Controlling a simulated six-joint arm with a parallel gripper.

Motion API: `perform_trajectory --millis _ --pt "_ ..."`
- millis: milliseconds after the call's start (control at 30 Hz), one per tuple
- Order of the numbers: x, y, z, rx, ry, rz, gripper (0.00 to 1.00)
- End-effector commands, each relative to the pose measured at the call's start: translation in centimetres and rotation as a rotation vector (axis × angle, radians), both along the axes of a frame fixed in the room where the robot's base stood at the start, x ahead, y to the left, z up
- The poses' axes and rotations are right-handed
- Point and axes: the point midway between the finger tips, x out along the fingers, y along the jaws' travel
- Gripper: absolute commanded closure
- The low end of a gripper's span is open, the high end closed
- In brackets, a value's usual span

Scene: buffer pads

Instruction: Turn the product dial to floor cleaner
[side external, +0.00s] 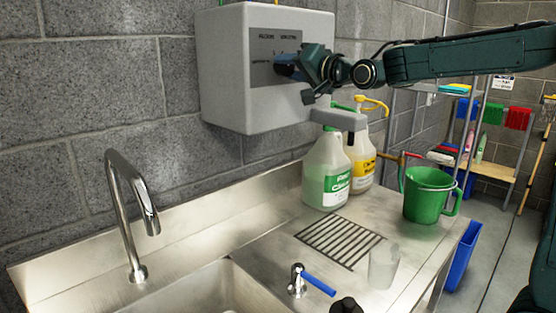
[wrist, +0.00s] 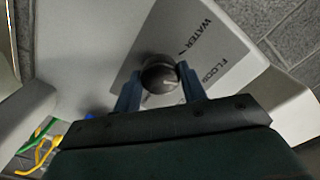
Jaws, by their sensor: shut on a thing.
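The product dial (wrist: 158,73) is a round dark knob on a grey label plate (wrist: 205,50); in the wrist view it sits between the two blue fingers of my gripper (wrist: 160,80). The gripper is shut on the dial. The words WATER and FLOOR show on the plate, running at a slant. A small pale mark shows on the knob's face; I cannot tell exactly which label it points at. In the side view my gripper (side external: 286,68) reaches the plate on the front of the white dispenser box (side external: 225,80) and hides the dial.
Two bottles, one green-labelled (side external: 326,175) and one yellow-labelled (side external: 362,165), stand beneath. A green jug (side external: 424,197), clear cup (side external: 383,267) and drain grille (side external: 338,243) are on the steel counter. A tap (side external: 130,200) stands left.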

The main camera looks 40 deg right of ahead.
Motion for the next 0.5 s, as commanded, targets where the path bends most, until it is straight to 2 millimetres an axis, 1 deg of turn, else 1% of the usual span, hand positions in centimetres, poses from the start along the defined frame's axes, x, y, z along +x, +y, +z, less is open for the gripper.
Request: perform_trajectory --millis 467,500 --pt "0.01 -0.05 0.11 0.027 -0.003 -0.001 0.81" --pt "0.01 -0.05 0.11 0.027 -0.003 -0.001 0.57"
